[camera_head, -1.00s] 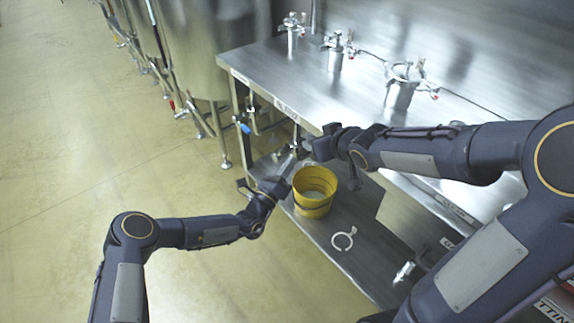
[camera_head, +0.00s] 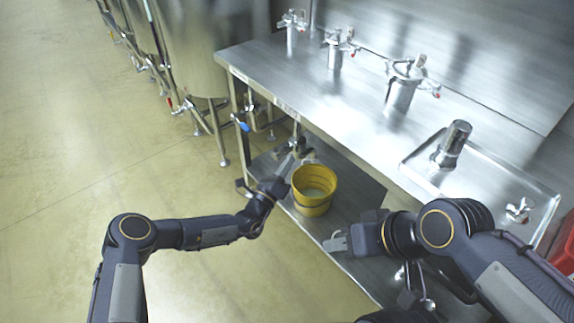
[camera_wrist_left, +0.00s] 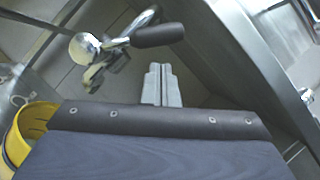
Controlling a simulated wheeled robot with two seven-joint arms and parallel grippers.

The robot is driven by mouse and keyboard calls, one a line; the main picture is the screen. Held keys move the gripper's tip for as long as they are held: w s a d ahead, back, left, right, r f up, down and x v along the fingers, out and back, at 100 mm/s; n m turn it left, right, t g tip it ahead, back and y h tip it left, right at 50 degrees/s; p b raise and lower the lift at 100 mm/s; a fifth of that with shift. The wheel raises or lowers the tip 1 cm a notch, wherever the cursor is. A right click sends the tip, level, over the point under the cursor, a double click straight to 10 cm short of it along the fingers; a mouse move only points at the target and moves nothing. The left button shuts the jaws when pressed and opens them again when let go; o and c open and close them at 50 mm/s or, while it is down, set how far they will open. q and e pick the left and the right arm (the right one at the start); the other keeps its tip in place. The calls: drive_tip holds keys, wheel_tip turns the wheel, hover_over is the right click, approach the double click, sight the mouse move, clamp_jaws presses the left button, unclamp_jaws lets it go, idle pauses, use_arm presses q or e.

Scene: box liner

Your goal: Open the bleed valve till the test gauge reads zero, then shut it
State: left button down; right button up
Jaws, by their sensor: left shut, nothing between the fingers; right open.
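My left gripper (camera_head: 286,165) is shut and empty beside the pipework under the table's front edge, just left of the yellow bucket. In the left wrist view its pale fingers (camera_wrist_left: 163,85) are together, below a chrome valve (camera_wrist_left: 105,65) with a dark lever handle (camera_wrist_left: 158,35). A gap shows between the fingertips and the handle. I cannot tell whether this is the bleed valve or how far it is turned. A round shiny part (camera_wrist_left: 84,48) sits left of it. No gauge reading is legible. My right gripper (camera_head: 337,241) is open over the lower shelf.
A yellow bucket (camera_head: 314,206) with pale contents stands on the lower shelf (camera_head: 365,187). A blue-handled valve (camera_head: 243,125) is at the table's left end. Lidded steel vessels (camera_head: 401,95) stand on the steel table (camera_head: 290,68).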

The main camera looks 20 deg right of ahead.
use_arm(q)
drive_tip(key=shift+w+a+r+n+y+p, duration=0.1)
drive_tip(key=shift+w+r+n+y+p, duration=0.05)
drive_tip(key=shift+r+n+y+p, duration=0.4)
drive_tip(key=shift+w+r+n+y+p, duration=0.2)
drive_tip(key=shift+n+p, duration=0.25)
drive_tip(key=shift+n, duration=0.3)
drive_tip(key=shift+r+n+p, duration=0.2)
drive_tip(key=shift+n+p, duration=0.1)
drive_tip(key=shift+p, duration=0.05)
drive_tip(key=shift+w, duration=0.1)
drive_tip(key=shift+a, duration=0.15)
idle(0.7)
